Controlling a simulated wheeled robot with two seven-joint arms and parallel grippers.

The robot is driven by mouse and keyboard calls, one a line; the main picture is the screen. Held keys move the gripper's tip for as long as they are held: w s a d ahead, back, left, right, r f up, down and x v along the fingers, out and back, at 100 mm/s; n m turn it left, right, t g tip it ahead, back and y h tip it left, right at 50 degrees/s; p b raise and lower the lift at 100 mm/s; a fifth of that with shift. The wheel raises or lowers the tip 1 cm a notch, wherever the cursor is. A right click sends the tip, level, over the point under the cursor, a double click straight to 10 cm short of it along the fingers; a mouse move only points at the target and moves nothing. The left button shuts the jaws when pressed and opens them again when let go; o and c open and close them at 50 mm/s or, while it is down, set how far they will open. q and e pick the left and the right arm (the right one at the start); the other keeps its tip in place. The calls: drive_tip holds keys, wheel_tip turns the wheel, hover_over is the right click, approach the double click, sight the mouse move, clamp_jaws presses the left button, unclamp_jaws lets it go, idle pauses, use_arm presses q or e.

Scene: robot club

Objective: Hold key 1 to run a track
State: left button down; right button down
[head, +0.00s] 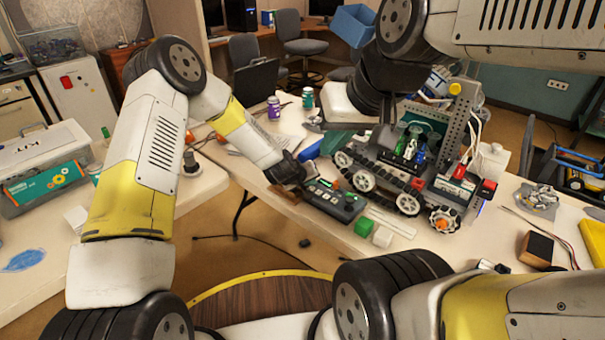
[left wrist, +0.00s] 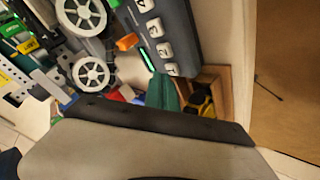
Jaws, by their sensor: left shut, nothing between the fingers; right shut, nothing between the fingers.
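The dark control box with a row of pale keys (head: 334,204) lies near the front edge of the middle table.
A tracked robot model (head: 380,184) with white wheels stands just right of the box. A green cube (head: 363,227) and a white cube (head: 382,237) lie in front of it. A wooden tray (left wrist: 222,82) with something yellow inside is close to my left gripper.

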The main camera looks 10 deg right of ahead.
use_arm(q)
drive_tip(key=shift+f, duration=0.5)
idle(2.3)
idle(0.9)
drive_tip(key=shift+r, duration=0.85)
drive_tip(key=shift+r, duration=0.1)
drive_tip(key=shift+r, duration=2.4)
drive_tip(key=shift+r, duration=0.1)
